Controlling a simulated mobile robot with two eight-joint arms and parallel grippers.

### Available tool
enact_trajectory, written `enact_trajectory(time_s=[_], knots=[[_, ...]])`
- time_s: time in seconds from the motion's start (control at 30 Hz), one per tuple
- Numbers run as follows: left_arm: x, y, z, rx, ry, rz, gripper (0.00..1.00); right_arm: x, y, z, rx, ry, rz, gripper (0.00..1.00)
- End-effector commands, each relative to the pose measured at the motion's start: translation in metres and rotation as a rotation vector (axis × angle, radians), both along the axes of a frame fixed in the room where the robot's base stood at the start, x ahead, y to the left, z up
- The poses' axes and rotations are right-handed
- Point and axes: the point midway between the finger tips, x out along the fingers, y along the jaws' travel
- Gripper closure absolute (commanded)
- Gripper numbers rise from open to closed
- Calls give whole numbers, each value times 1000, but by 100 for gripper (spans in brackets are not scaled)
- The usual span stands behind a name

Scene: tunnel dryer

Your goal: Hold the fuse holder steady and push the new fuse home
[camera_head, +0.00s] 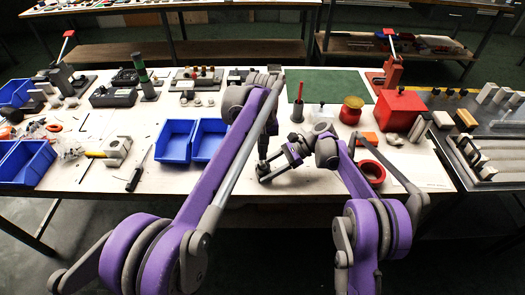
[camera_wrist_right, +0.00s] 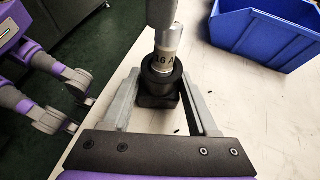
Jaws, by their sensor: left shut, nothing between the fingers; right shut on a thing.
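The black fuse holder (camera_wrist_right: 153,99) stands on the white bench top in the right wrist view. The fuse (camera_wrist_right: 167,58), marked "16 A" with a silvery cap, stands upright in its round opening, its lower end hidden. My right gripper (camera_wrist_right: 160,88) is shut on the fuse holder, a grey finger on each side. It also shows in the head view (camera_head: 270,174), low over the bench. My left gripper (camera_head: 263,158) is shut and empty, pointing down above the holder. A grey end, apparently its tip, is right over the fuse cap; whether they touch I cannot tell.
Two blue bins (camera_head: 174,141) stand left of the grippers; one also shows in the right wrist view (camera_wrist_right: 265,35). A screwdriver (camera_head: 138,170) lies farther left. A red tape ring (camera_head: 371,172) and a red box (camera_head: 401,108) are to the right. The bench's front edge is close.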

Motion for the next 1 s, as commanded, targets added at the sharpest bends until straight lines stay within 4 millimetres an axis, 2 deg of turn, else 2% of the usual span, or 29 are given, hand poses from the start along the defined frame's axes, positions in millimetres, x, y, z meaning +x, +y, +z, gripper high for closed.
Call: enact_trajectory(time_s=[0.47,1.0], knots=[[0,0,-3,0,0,0,100,0,0,0,0,0,0,90],[0,0,34,0,0,-1,100,0,0,0,0,0,0,90]])
